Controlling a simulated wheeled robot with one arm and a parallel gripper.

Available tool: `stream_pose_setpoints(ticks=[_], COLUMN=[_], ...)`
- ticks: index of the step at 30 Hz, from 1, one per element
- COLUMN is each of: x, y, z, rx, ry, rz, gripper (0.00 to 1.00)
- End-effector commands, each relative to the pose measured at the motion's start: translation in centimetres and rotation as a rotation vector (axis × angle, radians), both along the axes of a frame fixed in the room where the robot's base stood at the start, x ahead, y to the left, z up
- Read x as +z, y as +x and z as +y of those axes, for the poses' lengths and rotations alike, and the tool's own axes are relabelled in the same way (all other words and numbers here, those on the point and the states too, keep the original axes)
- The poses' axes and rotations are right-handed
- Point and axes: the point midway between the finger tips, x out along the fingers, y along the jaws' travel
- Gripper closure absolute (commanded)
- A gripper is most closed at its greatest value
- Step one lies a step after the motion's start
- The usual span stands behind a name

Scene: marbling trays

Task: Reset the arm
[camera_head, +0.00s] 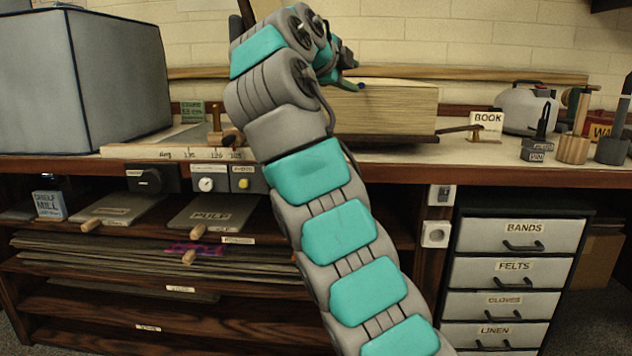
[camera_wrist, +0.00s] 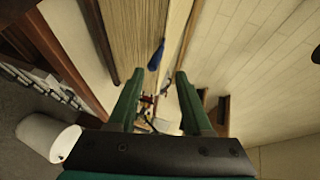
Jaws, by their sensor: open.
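My gripper (camera_wrist: 160,73) shows in the wrist view as two dark green fingers set apart, with nothing held between them. In the head view my teal and grey arm rises through the middle and bends over at the top. The gripper end (camera_head: 346,84) points right, in front of or above a thick pale block of paper (camera_head: 395,108) on the worktop. I cannot tell the gap between them. The block's layered side also shows in the wrist view (camera_wrist: 138,30). A small blue object (camera_wrist: 156,56) appears beyond the fingertips.
A large grey box (camera_head: 80,85) stands on the worktop (camera_head: 385,150) at left. At right are a BOOK sign (camera_head: 487,121), a pale rounded vessel (camera_head: 522,108) and several tools. Shelves and labelled drawers (camera_head: 515,236) lie below. A white cylinder (camera_wrist: 45,136) shows at lower left in the wrist view.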

Motion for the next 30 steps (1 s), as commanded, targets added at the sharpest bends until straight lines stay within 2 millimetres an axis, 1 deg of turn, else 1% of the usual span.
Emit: stream_pose_setpoints(ticks=[1,4,11,14,17,21,23,26,29,30], x=[0.3,0.0,-1.7,-2.7,-4.1,-6.6,-7.9,-10.1,-12.5,-13.5], y=[0.0,-0.1,-0.7,-1.5,-2.8,-5.2,-6.3,-8.6,-11.3,-12.4], z=[-0.6,-1.7,-4.6,-6.1,-7.9,-10.4,-11.3,-12.8,-14.0,-14.4], rx=[-0.003,0.005,0.038,0.063,0.102,0.173,0.213,0.285,0.37,0.407], ry=[-0.055,-0.161,-0.331,-0.394,-0.451,-0.513,-0.535,-0.561,-0.576,-0.581], rz=[0.056,0.17,0.408,0.519,0.644,0.819,0.889,1.002,1.107,1.149], gripper=[0.5,0.5,0.5,0.5,0.5,0.5,0.5,0.5,0.5,0.5])
